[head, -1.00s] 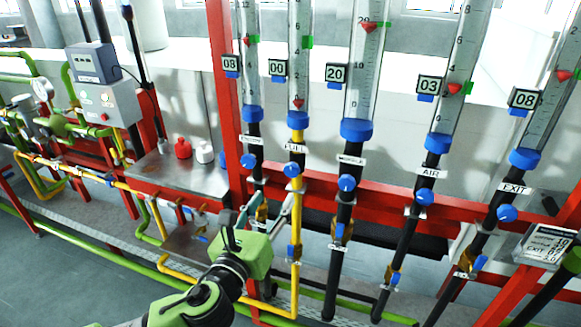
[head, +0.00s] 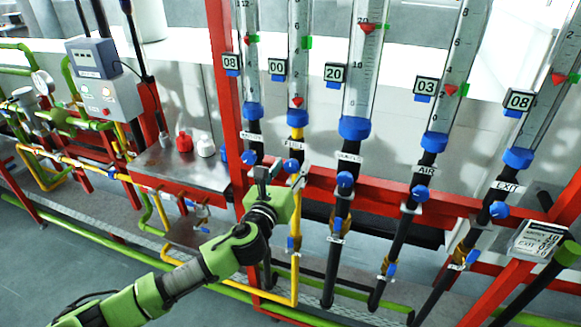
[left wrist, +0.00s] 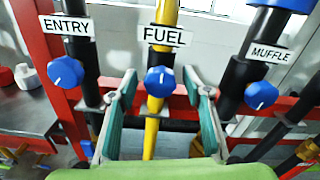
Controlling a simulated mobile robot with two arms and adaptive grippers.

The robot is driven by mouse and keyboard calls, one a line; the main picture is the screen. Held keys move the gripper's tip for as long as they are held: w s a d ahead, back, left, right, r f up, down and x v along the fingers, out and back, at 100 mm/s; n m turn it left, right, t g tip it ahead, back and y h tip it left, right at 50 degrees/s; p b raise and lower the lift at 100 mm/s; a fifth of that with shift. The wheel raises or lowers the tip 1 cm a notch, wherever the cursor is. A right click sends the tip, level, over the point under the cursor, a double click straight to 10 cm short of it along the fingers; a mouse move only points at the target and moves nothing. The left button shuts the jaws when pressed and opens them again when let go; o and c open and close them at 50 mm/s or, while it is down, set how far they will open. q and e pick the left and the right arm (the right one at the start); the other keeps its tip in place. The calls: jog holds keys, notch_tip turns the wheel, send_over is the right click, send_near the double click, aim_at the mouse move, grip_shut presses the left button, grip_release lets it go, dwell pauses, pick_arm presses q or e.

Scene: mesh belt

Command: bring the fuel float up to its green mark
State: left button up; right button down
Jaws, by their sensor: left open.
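The fuel tube (head: 298,65) has its red float (head: 297,101) at the very bottom, well below its green mark (head: 304,42). Its display (head: 277,66) reads 00. The blue fuel knob (left wrist: 159,81) sits on the yellow pipe (left wrist: 153,130) under the FUEL label (left wrist: 165,36); it also shows in the head view (head: 291,166). My left gripper (left wrist: 160,76) is open, with one finger on each side of the fuel knob's line. Gaps show between knob and fingers. I cannot tell whether the tips reach past it. My right gripper is not in view.
The ENTRY knob (left wrist: 66,72) is close left of my fingers and the MUFFLE knob (left wrist: 262,94) close right. A red frame bar (head: 390,204) runs behind the pipes. A metal shelf (head: 160,170) with a red and a white bottle is at left.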

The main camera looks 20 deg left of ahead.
pick_arm(q)
jog(key=c, duration=1.1)
jog(key=shift+n, duration=0.3)
